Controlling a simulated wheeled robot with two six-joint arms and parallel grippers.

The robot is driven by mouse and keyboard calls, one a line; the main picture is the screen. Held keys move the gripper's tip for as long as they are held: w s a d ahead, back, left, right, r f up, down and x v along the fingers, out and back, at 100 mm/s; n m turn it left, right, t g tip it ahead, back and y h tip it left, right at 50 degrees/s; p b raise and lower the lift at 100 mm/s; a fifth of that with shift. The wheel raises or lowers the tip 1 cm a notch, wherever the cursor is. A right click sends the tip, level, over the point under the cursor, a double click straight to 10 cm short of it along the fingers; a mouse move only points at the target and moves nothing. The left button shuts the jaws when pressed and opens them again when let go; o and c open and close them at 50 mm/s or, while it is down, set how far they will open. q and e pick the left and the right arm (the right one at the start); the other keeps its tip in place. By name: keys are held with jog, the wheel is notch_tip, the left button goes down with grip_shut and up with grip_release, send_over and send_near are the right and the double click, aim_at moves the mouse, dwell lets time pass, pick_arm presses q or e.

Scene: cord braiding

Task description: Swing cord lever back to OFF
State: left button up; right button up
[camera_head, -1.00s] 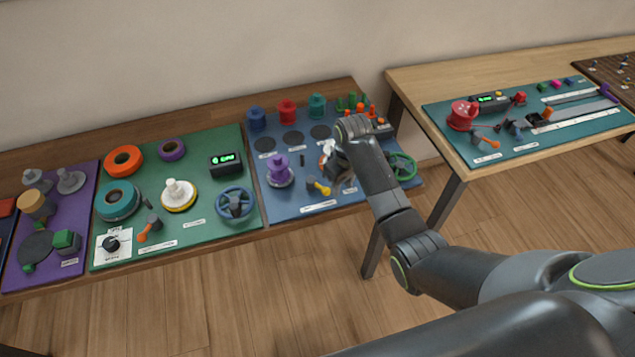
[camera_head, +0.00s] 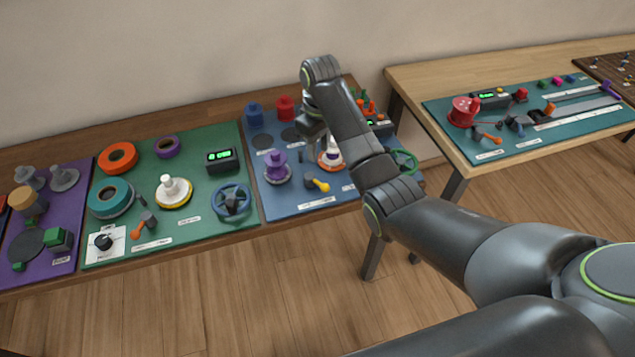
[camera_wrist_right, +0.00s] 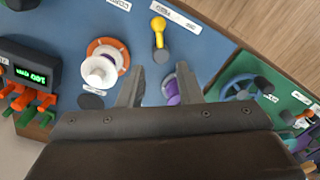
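The lever with a yellow handle (camera_head: 320,184) and dark grey hub lies flat near the front of the blue board (camera_head: 297,203). In the head view its handle points right and slightly toward the front. It shows again in the right wrist view (camera_wrist_right: 158,27), near the top. My right gripper (camera_wrist_right: 158,80) is open and empty, its two fingers apart above the board and clear of the lever. In the head view the right gripper (camera_head: 311,127) hangs over the back half of the board, behind the lever. My left gripper is not in view.
A purple spool (camera_head: 277,170) stands left of the lever, partly behind a finger in the wrist view. An orange and white spool (camera_wrist_right: 103,60) stands behind the lever. A green handwheel (camera_head: 403,161) and a display box (camera_wrist_right: 30,75) are on the right side. Blue and red spools stand behind.

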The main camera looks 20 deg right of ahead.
aim_at(317, 182)
notch_tip(317, 182, down, 12)
jog(key=shift+s+a+r+p, duration=0.1)
jog(key=shift+a+r+p, duration=0.05)
jog(key=shift+p, duration=0.4)
grip_shut()
